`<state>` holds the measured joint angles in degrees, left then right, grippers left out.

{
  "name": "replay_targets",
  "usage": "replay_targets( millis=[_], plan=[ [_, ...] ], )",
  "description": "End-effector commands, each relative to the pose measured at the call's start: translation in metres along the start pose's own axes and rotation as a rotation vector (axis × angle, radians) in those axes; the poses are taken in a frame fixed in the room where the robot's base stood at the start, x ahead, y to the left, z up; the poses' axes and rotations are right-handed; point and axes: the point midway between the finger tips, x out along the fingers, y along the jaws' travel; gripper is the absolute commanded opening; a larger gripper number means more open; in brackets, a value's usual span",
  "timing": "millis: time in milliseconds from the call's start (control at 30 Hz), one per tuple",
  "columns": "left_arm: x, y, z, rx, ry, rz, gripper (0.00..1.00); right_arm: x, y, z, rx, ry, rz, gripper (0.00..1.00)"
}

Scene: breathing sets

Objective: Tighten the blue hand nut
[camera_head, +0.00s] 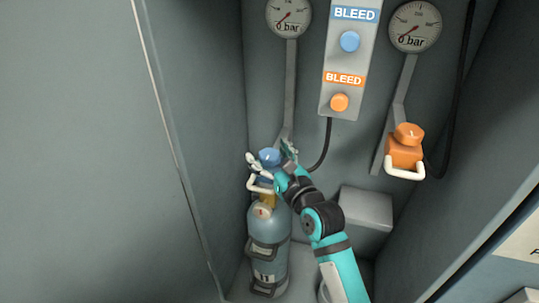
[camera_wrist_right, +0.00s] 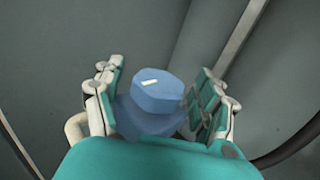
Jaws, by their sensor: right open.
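The blue hand nut (camera_head: 269,157) sits at the top of the blue-grey gas cylinder (camera_head: 268,235) in the head view. In the right wrist view the blue hand nut (camera_wrist_right: 157,92) has a white mark on top and sits between the fingers. My right gripper (camera_head: 272,156) is open around it, with a finger on each side; a small gap shows on the left, and contact on the right is unclear. The right gripper also shows in the wrist view (camera_wrist_right: 155,105). My left gripper is not in view.
An orange hand nut (camera_head: 408,133) on an orange block with a white handle hangs at the right. Two gauges (camera_head: 289,15) (camera_head: 415,25) read 0 bar. A panel (camera_head: 349,60) has blue and orange BLEED buttons. A grey box (camera_head: 366,208) stands right of the cylinder; cabinet walls flank both sides.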

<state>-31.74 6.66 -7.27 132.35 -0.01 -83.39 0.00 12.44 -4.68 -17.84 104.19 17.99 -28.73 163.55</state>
Motion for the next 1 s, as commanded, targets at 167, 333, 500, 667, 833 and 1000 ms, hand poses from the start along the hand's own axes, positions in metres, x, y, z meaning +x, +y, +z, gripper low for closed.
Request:
replay_targets(
  millis=[167, 333, 500, 667, 833, 1000],
  plan=[
    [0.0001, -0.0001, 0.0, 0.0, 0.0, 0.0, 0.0, -0.0003, 0.0, -0.0001, 0.0, 0.0, 0.0, 0.54],
    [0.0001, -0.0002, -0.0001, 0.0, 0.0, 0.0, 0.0, -0.0004, -0.0001, -0.0002, 0.0, 0.0, 0.0, 0.31],
    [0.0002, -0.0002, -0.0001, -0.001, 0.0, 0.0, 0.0, -0.0004, -0.0001, -0.0003, 0.0, 0.0, 0.0, 0.16],
    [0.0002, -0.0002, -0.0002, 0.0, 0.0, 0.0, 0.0, -0.0002, -0.0003, -0.0003, -0.002, 0.001, 0.016, 0.16],
    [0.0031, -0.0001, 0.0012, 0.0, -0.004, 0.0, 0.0, 0.0004, -0.0004, -0.0008, -0.005, 0.002, 0.075, 0.16],
    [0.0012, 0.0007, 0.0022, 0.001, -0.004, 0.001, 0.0, 0.0008, -0.0018, -0.0029, -0.008, 0.003, 0.184, 0.16]
  ],
)
